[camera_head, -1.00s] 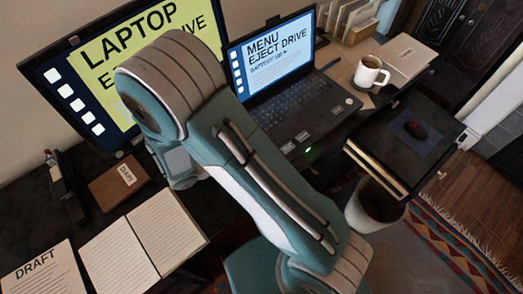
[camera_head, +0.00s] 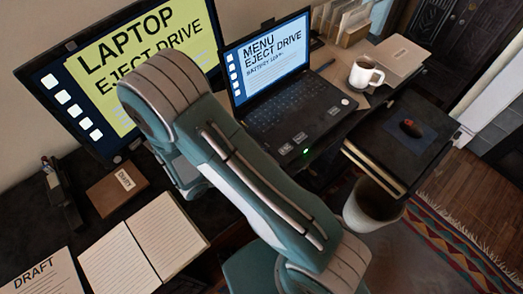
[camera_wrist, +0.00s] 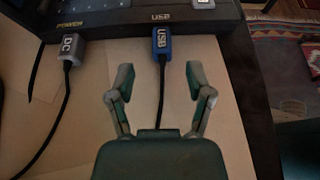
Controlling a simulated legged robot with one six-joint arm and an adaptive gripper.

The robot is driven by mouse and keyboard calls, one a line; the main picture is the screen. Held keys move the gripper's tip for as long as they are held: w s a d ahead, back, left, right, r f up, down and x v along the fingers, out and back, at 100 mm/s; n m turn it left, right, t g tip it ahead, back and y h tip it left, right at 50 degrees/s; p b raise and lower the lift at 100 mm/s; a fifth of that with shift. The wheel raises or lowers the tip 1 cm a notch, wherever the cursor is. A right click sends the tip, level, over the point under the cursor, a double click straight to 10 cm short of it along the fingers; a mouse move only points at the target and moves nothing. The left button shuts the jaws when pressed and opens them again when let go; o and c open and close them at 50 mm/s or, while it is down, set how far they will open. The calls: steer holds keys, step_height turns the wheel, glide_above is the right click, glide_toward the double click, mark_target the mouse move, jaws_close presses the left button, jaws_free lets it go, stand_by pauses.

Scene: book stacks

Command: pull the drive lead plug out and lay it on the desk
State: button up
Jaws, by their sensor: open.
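In the wrist view a blue plug marked USB (camera_wrist: 160,43) sits in the laptop's edge under the label USB, with a dark cable running back toward me. A grey plug marked DC (camera_wrist: 68,50) sits to its left under the label POWER. My gripper (camera_wrist: 158,82) is open and empty, its two fingertips on either side of the USB plug's cable, just short of the plug. The laptop (camera_head: 290,118) stands open on the desk in the head view, its screen reading MENU EJECT DRIVE. My arm hides the gripper and the plugs there.
In the head view a white mug (camera_head: 366,74), a monitor (camera_head: 60,85), an open notebook (camera_head: 145,240) and a bin (camera_head: 371,208) surround the workspace.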

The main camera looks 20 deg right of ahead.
steer(key=shift+x, duration=2.75)
steer(key=shift+s, duration=0.1)
jaws_close()
steer(key=shift+a, duration=0.1)
steer(key=shift+s+a, duration=0.35)
steer(key=shift+a, duration=0.55)
steer(key=shift+s+a, duration=0.35)
steer(key=shift+a, duration=0.55)
steer(key=shift+s+a, duration=0.35)
steer(key=shift+a, duration=0.6)
steer(key=shift+r, duration=0.1)
